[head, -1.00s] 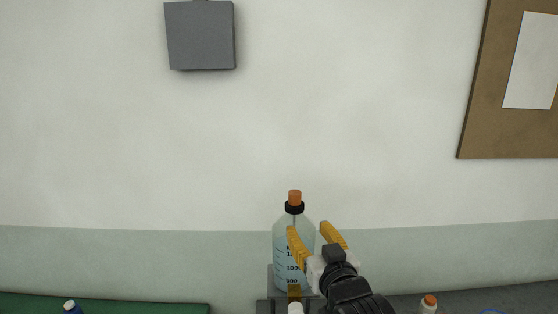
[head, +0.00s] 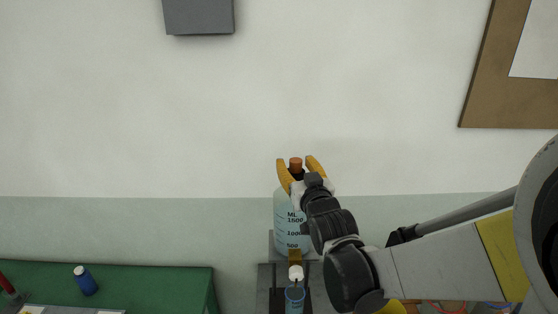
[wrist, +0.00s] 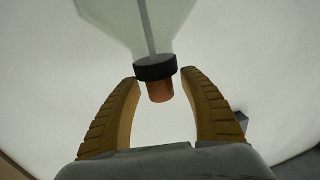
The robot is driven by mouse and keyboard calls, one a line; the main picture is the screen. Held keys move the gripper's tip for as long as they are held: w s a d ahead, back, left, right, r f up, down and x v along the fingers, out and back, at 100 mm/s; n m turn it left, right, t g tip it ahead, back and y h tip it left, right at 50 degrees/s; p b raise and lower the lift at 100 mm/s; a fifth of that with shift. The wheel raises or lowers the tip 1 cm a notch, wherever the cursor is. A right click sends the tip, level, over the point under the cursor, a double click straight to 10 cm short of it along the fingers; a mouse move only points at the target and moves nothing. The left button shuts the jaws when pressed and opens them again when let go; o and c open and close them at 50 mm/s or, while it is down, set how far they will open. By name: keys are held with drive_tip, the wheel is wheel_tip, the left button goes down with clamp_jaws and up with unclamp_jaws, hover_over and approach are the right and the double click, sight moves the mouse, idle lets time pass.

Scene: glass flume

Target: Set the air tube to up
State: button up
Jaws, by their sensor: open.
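The bottle (head: 288,212) stands upright with volume marks on its side and a black collar at its neck. The air tube's copper-orange top (head: 295,163) sticks out above the collar. In the wrist view the bottle appears upside down, and the thin grey air tube (wrist: 147,25) shows inside it, with the orange end (wrist: 160,92) below the black collar (wrist: 155,68). My gripper (head: 297,165) is open, with its yellow fingers on either side of the orange top. In the wrist view, gaps show between both fingers and the top.
The bottle stands on a grey stand (head: 265,275) with a white-capped part (head: 296,272) in front. A green table (head: 150,283) with a blue bottle (head: 85,281) is at lower left. A grey box (head: 198,15) and a brown board (head: 480,95) hang on the wall.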

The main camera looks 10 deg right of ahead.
sight(296, 160)
drive_tip(key=shift+c, duration=0.2)
clamp_jaws()
wheel_tip(296, 160, up, 4)
drive_tip(key=shift+f+p, duration=0.1)
drive_tip(key=shift+p, duration=1.1)
drive_tip(key=shift+w+f, duration=0.1)
drive_tip(key=shift+f, duration=0.05)
drive_tip(key=shift+o, duration=0.2)
unclamp_jaws()
drive_tip(key=shift+s, duration=0.2)
drive_tip(key=s, duration=1.2)
